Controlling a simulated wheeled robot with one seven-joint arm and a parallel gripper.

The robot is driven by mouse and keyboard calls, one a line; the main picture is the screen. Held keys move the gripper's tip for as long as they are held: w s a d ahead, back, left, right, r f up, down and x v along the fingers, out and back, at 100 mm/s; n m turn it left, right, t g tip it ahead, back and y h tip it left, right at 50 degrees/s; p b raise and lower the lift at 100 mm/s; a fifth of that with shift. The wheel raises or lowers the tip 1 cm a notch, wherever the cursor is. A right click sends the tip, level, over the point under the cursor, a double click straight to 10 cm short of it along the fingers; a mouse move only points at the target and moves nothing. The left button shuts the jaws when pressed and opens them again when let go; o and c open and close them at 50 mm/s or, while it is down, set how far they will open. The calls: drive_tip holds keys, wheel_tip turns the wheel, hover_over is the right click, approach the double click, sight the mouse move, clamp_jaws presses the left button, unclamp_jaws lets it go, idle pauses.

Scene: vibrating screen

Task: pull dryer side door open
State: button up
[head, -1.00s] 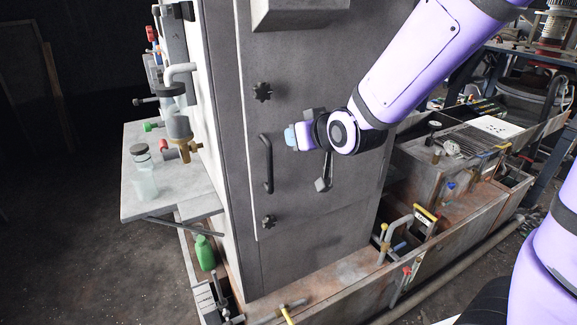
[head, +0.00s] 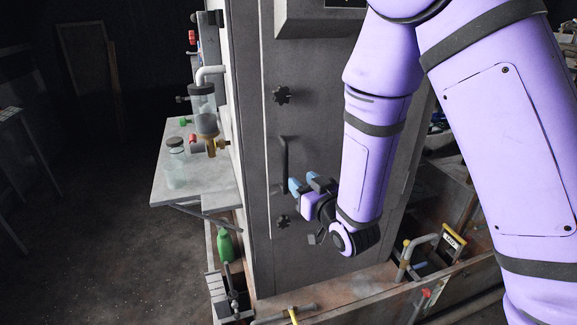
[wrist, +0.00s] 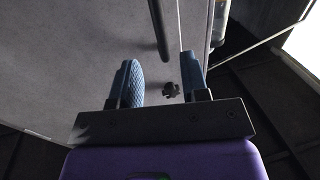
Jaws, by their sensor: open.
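The dryer side door (head: 330,75) is a grey panel on the tall grey cabinet and looks closed. Its dark vertical bar handle (head: 283,160) sits near the door's left edge. My gripper (head: 307,184) is open and empty, just right of the handle's lower end. In the wrist view the two blue padded fingers (wrist: 160,62) are spread apart. The handle (wrist: 158,25) shows there ahead, its end lined up with the gap between the fingertips. I cannot tell if a finger touches it.
Dark knobs sit above (head: 282,95) and below (head: 282,221) the handle. A grey side shelf (head: 185,185) with a jar (head: 176,160) juts out left. A rusty base ledge (head: 330,290) with pipes runs along the front. Floor at left is clear.

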sight(287, 166)
drive_tip(key=x, duration=0.9)
drive_tip(key=shift+w+a, duration=0.1)
drive_tip(key=shift+w, duration=0.05)
clamp_jaws()
